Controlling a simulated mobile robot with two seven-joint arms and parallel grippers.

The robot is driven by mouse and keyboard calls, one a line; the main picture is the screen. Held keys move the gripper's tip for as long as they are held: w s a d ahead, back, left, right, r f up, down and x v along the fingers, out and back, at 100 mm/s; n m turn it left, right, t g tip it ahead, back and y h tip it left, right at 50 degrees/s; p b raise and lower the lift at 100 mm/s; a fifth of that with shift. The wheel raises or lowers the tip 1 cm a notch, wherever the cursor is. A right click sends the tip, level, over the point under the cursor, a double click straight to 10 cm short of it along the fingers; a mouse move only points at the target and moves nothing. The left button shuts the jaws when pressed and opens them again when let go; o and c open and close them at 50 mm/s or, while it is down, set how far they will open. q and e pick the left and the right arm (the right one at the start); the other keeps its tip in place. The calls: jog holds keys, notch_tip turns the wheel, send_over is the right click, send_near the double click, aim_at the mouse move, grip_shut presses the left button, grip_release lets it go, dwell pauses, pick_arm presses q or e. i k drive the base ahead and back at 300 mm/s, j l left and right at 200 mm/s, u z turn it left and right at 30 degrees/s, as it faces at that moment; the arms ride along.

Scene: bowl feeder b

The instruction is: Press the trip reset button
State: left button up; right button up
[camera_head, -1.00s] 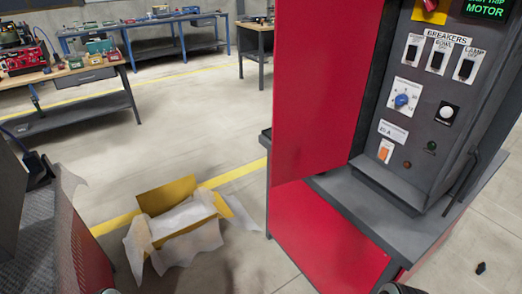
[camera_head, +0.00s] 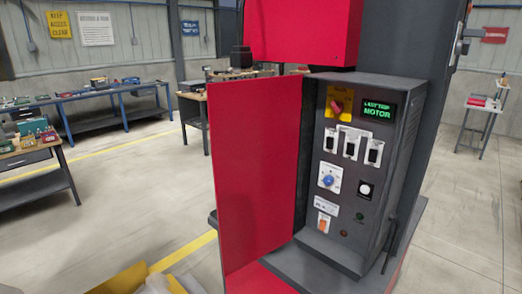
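The grey control panel (camera_head: 340,185) stands at the right of centre with its red door (camera_head: 255,170) swung open to the left. A round white button (camera_head: 365,189) sits on a black plate at the panel's right; its label is too small to read, so I cannot tell whether it is the trip reset. The green display (camera_head: 378,111) appears to read "LAST TRIP MOTOR". A red knob on a yellow plate (camera_head: 338,103), several breaker switches (camera_head: 351,148), a blue dial (camera_head: 328,179) and an orange switch (camera_head: 323,222) also show.
A grey ledge (camera_head: 315,265) juts out below the panel. A yellow box (camera_head: 125,279) with pale paper lies on the floor at the bottom left. Workbenches (camera_head: 120,103) stand at the back left.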

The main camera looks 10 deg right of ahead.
aim_at(364, 188)
jog(key=z, duration=1.3)
